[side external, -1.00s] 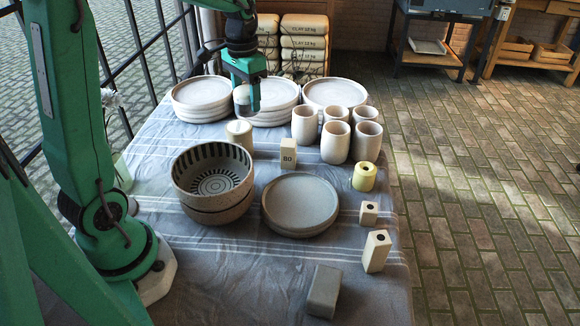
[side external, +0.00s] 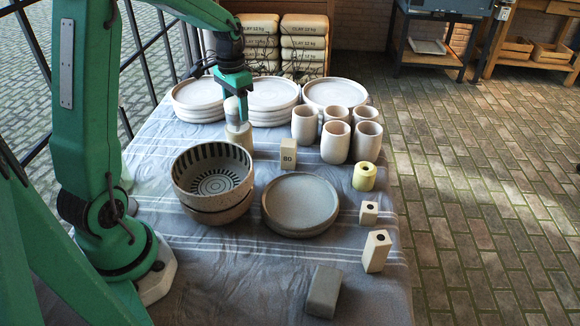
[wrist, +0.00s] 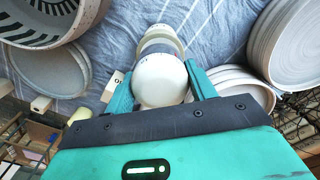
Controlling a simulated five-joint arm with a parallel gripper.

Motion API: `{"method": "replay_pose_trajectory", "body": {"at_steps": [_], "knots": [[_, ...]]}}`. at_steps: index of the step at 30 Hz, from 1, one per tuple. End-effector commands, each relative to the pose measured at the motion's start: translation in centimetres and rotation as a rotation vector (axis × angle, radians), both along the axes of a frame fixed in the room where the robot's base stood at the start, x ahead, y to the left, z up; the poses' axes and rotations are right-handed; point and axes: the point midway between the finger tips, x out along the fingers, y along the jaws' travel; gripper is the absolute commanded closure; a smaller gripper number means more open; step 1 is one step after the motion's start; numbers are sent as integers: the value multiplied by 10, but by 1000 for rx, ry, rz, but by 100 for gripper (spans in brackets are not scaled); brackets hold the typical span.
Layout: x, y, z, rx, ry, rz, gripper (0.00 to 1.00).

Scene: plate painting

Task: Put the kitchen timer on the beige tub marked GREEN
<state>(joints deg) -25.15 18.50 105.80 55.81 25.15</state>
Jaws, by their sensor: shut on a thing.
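My gripper (side external: 239,95) is shut on the kitchen timer (side external: 232,111), a pale rounded piece. In the wrist view the timer's white dome (wrist: 160,80) sits between the two fingers, with a grey band beyond it. The beige tub (side external: 239,136) stands upright on the cloth directly below the timer. The tub also shows partly behind the timer in the wrist view (wrist: 166,34). The timer's lower end is at the tub's top; I cannot tell whether they touch. No marking on the tub can be read.
Stacked plates (side external: 198,104) stand behind the tub. Several cups (side external: 335,143), a grey plate (side external: 300,205) and a yellow roll (side external: 364,177) stand further right.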

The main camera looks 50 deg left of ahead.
Motion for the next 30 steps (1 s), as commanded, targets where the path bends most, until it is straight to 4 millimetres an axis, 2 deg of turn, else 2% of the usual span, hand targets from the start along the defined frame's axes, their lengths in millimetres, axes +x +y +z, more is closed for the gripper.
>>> {"method": "replay_pose_trajectory", "body": {"at_steps": [6,19,20,22,30], "knots": [[0,0,-18,0,-1,0,72],[0,0,-21,1,-1,0,72],[0,0,-21,1,-1,0,39],[0,0,-21,1,-1,0,25],[0,0,-21,1,-1,0,23]]}}
